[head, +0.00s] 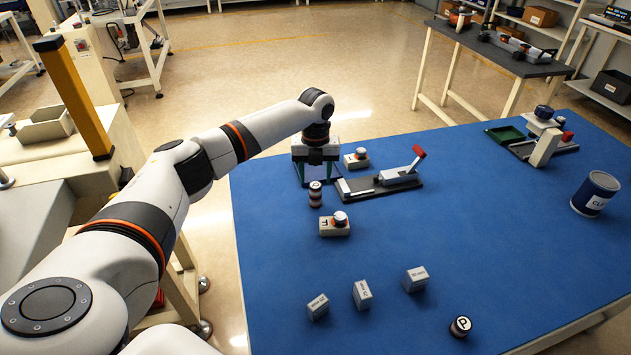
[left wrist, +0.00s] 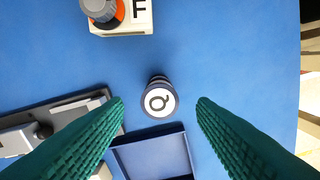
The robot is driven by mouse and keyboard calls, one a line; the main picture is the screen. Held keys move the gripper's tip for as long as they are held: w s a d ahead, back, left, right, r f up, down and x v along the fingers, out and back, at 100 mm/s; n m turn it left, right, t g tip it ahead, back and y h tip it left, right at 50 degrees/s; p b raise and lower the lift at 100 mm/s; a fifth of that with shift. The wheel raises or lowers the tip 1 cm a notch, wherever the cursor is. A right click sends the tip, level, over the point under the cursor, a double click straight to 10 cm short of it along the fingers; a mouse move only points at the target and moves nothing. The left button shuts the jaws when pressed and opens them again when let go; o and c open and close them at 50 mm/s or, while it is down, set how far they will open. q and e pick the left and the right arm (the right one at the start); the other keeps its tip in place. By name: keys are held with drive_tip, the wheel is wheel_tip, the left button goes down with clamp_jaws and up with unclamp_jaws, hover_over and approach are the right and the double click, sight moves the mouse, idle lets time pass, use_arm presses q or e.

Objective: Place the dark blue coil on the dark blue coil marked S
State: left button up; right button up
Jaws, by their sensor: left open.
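A dark round coil stack with copper bands (head: 315,195) stands upright on the blue table. It looks as tall as two coils, one on the other, but I cannot be sure. In the left wrist view its white top label reads Q (left wrist: 158,101); no S is readable. A separate dark coil marked P (head: 460,326) stands at the table's front. My left gripper (head: 318,178) is open and empty above the table, just behind the stack in the head view. In the left wrist view the stack shows between the spread teal fingers, apart from both. My right gripper is not in view.
A knob box marked F (head: 334,226) stands in front of the stack. Another knob box (head: 356,159) and a red-handled clamp (head: 398,178) are to the right. A dark blue square tray (left wrist: 150,158) lies beside the stack. Several pale blocks (head: 361,294) stand nearer.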

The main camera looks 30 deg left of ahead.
sight(316, 185)
use_arm(q)
wheel_tip(316, 185, up, 9)
drive_tip(key=shift+r, duration=0.15)
idle(0.5)
